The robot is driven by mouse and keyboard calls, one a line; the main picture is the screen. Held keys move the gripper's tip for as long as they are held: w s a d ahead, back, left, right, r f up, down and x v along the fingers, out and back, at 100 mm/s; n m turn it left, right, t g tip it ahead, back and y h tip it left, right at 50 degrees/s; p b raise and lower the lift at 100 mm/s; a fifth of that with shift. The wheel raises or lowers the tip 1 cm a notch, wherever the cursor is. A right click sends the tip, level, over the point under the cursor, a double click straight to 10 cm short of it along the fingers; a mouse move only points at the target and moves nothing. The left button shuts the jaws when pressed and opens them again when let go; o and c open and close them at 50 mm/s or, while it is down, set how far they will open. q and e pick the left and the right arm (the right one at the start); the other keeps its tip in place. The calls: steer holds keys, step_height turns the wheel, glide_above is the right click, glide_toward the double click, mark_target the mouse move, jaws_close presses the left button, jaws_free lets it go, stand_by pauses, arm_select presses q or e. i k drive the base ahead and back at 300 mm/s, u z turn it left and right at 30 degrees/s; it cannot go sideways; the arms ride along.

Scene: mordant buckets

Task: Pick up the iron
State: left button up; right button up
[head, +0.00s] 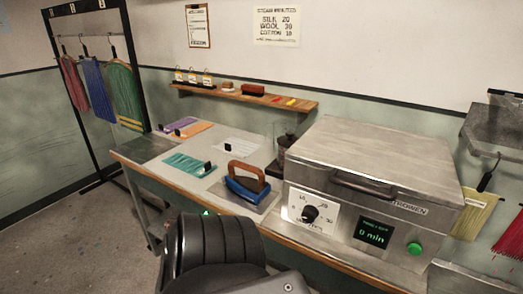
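The iron (240,187) has a blue body and an arched brown handle. It sits upright on a grey plate (262,207) on the worktable, just left of the steamer box. A black ribbed link of my own arm fills the bottom middle of the view, in front of the table's near edge. It hides part of that edge below the iron. Neither gripper's fingers can be made out. I see nothing touching the iron's handle.
A steel steamer box (370,180) with a dial and green button stands right of the iron. Teal yarn (186,164) with a black clip lies left of it. A dark jar (284,140) stands behind.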

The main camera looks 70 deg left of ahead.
mark_target(253, 192)
steer(key=i, duration=1)
steer(key=u, duration=1.95)
